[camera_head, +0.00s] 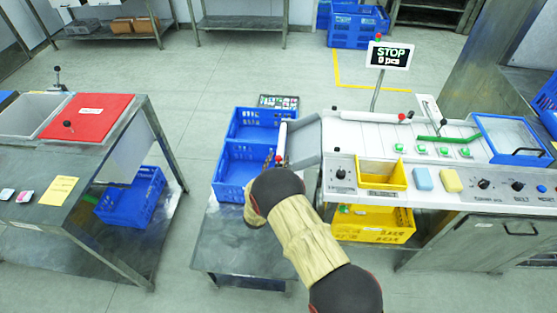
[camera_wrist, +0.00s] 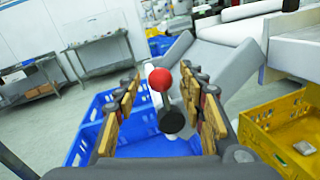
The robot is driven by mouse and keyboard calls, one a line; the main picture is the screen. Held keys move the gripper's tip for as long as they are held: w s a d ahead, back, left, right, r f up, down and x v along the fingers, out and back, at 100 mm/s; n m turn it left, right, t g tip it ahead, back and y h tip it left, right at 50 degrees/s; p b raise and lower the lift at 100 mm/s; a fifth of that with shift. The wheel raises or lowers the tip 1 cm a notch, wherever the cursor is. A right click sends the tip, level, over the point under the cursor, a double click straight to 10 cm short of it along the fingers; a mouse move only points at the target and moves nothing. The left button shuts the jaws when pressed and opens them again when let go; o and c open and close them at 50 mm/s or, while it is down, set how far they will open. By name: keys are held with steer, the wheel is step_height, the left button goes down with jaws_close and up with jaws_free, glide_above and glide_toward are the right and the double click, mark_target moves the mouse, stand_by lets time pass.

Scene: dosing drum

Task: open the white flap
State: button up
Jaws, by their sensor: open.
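The white flap (camera_head: 282,139) is a narrow white piece at the left end of the grey chute (camera_head: 304,143), above the blue crates. It has a red ball knob (camera_head: 279,159). In the wrist view the flap (camera_wrist: 150,71) is seen nearly end-on, with the red knob (camera_wrist: 160,79) and a dark round end (camera_wrist: 170,119). My gripper (camera_wrist: 160,84) is open, with one finger on each side of the red knob. No contact is visible. In the head view my wrist hides most of the gripper.
Blue crates (camera_head: 227,178) stand below the chute on a metal table (camera_head: 235,240). A yellow crate (camera_head: 372,232) is to the right, under the machine's control panel (camera_head: 437,182). A second white bar (camera_head: 365,116) with a red knob lies across the machine.

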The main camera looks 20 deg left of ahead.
steer(key=shift+w, duration=0.65)
steer(key=c, duration=0.3)
jaws_close()
